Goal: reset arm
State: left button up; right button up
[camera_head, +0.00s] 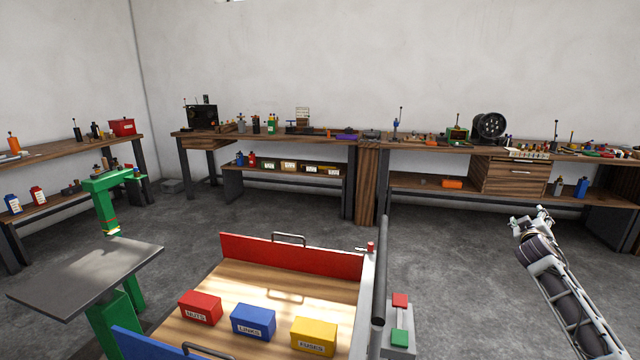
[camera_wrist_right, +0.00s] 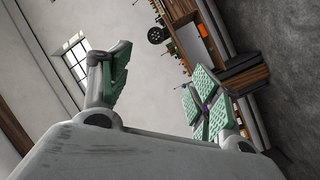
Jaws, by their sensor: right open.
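My right arm comes in from the lower right of the head view. Its gripper (camera_head: 531,222) is up in the air over the bare floor, right of the red and green button box, and touches nothing. In the right wrist view the two green-padded fingers of the gripper (camera_wrist_right: 158,88) stand wide apart, with nothing between them. My left gripper does not show in either view.
A wooden tray with a red back wall (camera_head: 290,257) holds a red NUTS box (camera_head: 200,308), a blue LINKS box (camera_head: 253,322) and a yellow FUSES box (camera_head: 313,337). A button box (camera_head: 399,325) stands right of it. Workbenches (camera_head: 430,147) line the wall. Grey floor between is clear.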

jog(key=s+f+m+g+y, duration=0.2)
jog(key=s+f+g, duration=0.35)
jog(key=f, duration=0.65)
jog(key=s+a+f+n+g+y, duration=0.1)
jog(key=s+a+f, duration=0.3)
jog(key=a+f, duration=0.4)
jog(key=s+a+f+n+g+y, duration=0.1)
jog(key=s+a+f+y, duration=0.15)
jog(key=a+f, duration=0.55)
jog(key=s+a+f+n+g+y, duration=0.1)
jog(key=s+a+f, duration=0.4)
jog(key=f, duration=0.6)
pick_arm(q)
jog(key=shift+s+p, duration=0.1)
jog(key=shift+p, duration=0.45)
pick_arm(e)
jog(key=s+a+f+g+y, duration=0.1)
jog(key=s+a+f, duration=0.4)
jog(key=s+a, duration=0.3)
jog(key=s+a+f+g+y, duration=0.1)
jog(key=s+a+f, duration=0.5)
jog(key=s, duration=0.6)
jog(key=s+a+f+g+y, duration=0.2)
jog(key=s+a+f, duration=0.3)
jog(key=s+a, duration=0.5)
jog(key=shift+s+a+f, duration=0.2)
jog(key=shift+s+a, duration=0.05)
jog(key=shift+a, duration=0.35)
